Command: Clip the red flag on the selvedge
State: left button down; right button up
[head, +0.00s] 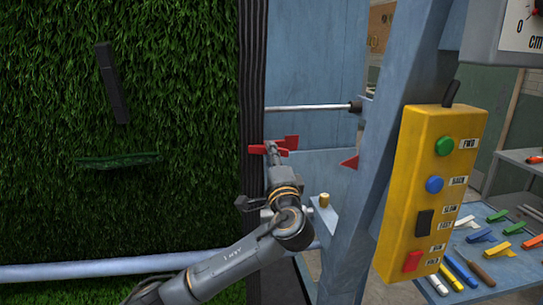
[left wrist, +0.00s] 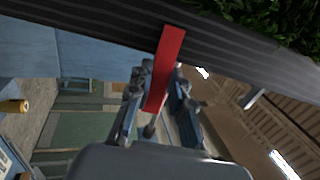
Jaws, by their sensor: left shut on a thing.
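The red flag (head: 291,142) is between the fingers of my left gripper (head: 275,150), which is shut on it. In the left wrist view the red flag (left wrist: 166,65) stands up between the two fingers (left wrist: 154,95), and its far end overlaps the black ribbed selvedge (left wrist: 100,32). In the head view the selvedge (head: 252,80) runs upright along the right edge of the green turf (head: 170,60), and a red part of the flag lies against it. I cannot tell whether the clip grips the edge. My right gripper is not in view.
A metal rod (head: 310,107) crosses behind, above the gripper. A blue post (head: 385,130) and a yellow button box (head: 432,190) stand to the right. A blue table (head: 500,262) holds several coloured clips. A dark bar (head: 113,82) and a turf flap (head: 118,161) show on the turf.

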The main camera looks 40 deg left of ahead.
pick_arm(q)
jog(key=c, duration=1.1)
grip_release()
jog(key=shift+s+d, duration=0.15)
jog(key=shift+c, duration=0.2)
jog(key=shift+r, duration=0.1)
jog(key=v, duration=1.2)
